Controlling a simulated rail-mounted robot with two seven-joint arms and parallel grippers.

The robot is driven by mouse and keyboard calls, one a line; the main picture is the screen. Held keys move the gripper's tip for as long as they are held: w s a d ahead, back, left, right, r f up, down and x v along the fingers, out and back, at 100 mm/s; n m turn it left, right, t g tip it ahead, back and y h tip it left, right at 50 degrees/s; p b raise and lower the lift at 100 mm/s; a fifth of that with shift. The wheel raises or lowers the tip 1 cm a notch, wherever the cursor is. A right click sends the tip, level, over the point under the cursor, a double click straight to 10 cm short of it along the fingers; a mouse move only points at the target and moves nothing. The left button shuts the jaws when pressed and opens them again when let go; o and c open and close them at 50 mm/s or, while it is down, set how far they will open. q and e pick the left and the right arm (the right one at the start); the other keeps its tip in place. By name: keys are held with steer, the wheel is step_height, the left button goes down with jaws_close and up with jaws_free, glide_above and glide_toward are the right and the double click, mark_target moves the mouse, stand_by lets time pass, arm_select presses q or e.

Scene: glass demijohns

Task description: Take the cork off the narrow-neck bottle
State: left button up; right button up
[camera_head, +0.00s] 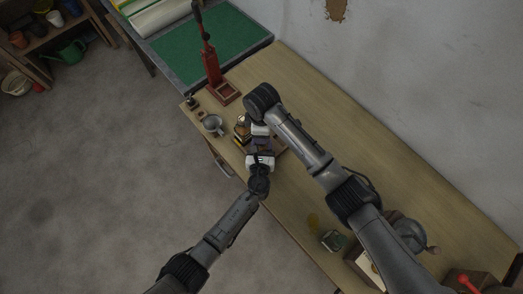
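A small amber-brown bottle (241,131) stands on the wooden bench, just left of my two grippers and partly covered by them. I cannot make out a cork or tell whether this is the narrow-neck bottle. My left gripper (258,150) reaches in from below, over the bench's front edge, close to the bottle. My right gripper (256,136) hangs under its bent wrist just above the left one, also close to the bottle. The fingers of both are small and overlap, so I cannot tell whether they are open or hold anything.
A metal mug (212,124) stands left of the bottle. A red lever tool (212,72) stands on the bench's far left. A dark glass jar (333,241) and a round grey glass vessel (408,234) are at the right front. The bench's back right (400,165) is clear.

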arm_select(q)
steer(key=shift+s+a+f, duration=0.1)
steer(key=shift+s+f, duration=0.05)
steer(key=shift+f, duration=0.3)
jaws_close()
steer(key=o, duration=0.6)
jaws_free()
steer(key=shift+s+f, duration=0.1)
steer(key=shift+s+r, duration=0.25)
steer(key=shift+r, duration=0.05)
steer(key=s+r, duration=0.1)
steer(key=s, duration=0.7)
steer(key=s+r+p, duration=0.1)
steer(key=s, duration=0.3)
steer(key=shift+s+a+r, duration=0.35)
steer(key=shift+s+a, duration=0.05)
